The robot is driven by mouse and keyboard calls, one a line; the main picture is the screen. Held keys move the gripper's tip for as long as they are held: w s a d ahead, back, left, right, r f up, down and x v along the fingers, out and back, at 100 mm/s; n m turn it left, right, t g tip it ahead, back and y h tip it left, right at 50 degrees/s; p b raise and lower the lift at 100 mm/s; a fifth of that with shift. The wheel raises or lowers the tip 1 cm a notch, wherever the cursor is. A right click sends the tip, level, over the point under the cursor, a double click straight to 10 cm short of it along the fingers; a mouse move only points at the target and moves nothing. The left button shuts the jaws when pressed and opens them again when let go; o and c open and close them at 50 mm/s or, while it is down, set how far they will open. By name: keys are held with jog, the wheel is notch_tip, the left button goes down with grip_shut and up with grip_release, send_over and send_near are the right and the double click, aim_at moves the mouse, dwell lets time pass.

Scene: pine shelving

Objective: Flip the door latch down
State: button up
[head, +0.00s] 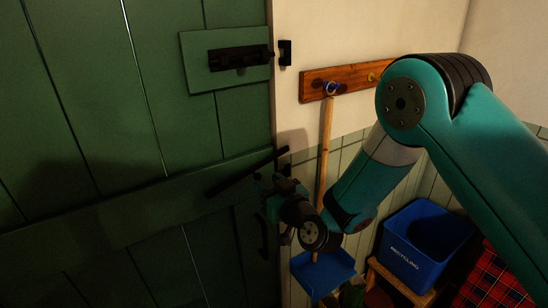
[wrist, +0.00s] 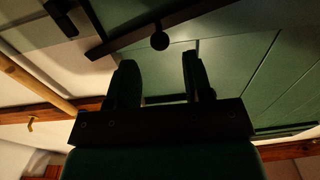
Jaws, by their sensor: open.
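The door latch (head: 232,180) is a long black bar on the green door (head: 120,130). It is tilted, its right end raised near the door's edge. In the wrist view the dark latch bar (wrist: 120,38) runs slantwise beyond my fingertips, with a round black knob (wrist: 160,40) on it. My gripper (head: 276,182) is by the bar's right part at the door's edge and hides some of that area. In the wrist view my gripper (wrist: 160,65) is open, with nothing between its fingers. I cannot tell whether a finger touches the bar.
A black bolt (head: 240,57) sits higher on the door, with its keeper (head: 285,52) on the frame. A black pull handle (head: 262,235) is below my gripper. To the right are a wooden peg rail (head: 345,80), a broom handle (head: 326,150) and a blue recycling bin (head: 410,255).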

aim_at(258, 176)
jog(key=shift+p+x, duration=1.25)
jog(key=shift+x, duration=0.35)
jog(key=shift+a, duration=0.15)
jog(key=shift+s, duration=0.1)
